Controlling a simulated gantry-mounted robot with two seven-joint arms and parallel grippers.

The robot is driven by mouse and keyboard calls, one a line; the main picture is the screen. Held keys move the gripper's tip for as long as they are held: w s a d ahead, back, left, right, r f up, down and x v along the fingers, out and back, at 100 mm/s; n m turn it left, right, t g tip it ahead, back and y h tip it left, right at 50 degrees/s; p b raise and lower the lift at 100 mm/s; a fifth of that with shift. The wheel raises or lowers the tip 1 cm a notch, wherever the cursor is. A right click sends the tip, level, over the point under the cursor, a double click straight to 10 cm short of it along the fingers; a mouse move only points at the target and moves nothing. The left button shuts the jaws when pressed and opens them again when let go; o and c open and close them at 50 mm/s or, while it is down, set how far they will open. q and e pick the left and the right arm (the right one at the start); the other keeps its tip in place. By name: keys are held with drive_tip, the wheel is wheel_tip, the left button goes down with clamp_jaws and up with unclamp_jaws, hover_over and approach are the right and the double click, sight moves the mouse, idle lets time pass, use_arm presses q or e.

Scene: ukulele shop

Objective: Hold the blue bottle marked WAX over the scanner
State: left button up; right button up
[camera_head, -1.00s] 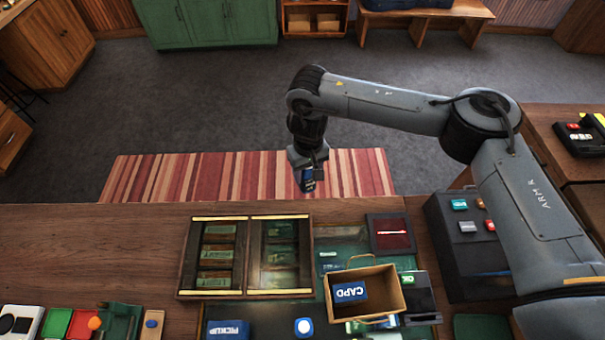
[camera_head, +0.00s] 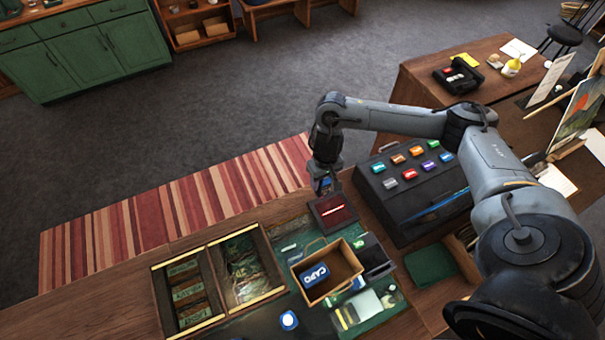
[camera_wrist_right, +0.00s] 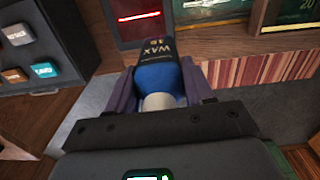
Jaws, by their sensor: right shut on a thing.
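My right gripper (camera_head: 324,184) is shut on the blue bottle marked WAX. In the right wrist view the bottle (camera_wrist_right: 158,68) sits between the two fingers, its dark, lettered part pointing away from the palm. The scanner (camera_head: 332,214) is a dark red panel with a bright red line, on the counter just below the gripper in the head view. In the right wrist view the scanner (camera_wrist_right: 138,22) lies just beyond the bottle's far end. The height of the bottle above it is hard to judge. My left gripper is out of view.
A cardboard basket (camera_head: 345,262) holds a blue CAPO box (camera_head: 314,275) near the scanner. A wooden divided tray (camera_head: 160,290) stands to the left. A black case (camera_head: 425,205) with several coloured blocks stands to the right. A striped rug (camera_head: 180,210) lies behind the counter.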

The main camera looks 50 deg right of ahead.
drive_tip(key=s+d+f+b, duration=0.1)
drive_tip(key=s+f+b, duration=0.1)
drive_tip(key=f+b, duration=0.2)
drive_tip(key=s+d+f+b, duration=0.1)
drive_tip(key=s+f+b, duration=0.1)
drive_tip(key=f+b, duration=0.2)
wheel_tip(320, 180, down, 2)
drive_tip(key=shift+s+d+f, duration=0.2)
drive_tip(key=shift+s+d, duration=0.05)
idle(0.7)
drive_tip(key=shift+r, duration=0.1)
wheel_tip(320, 180, up, 9)
drive_tip(key=p, duration=0.9)
idle(0.5)
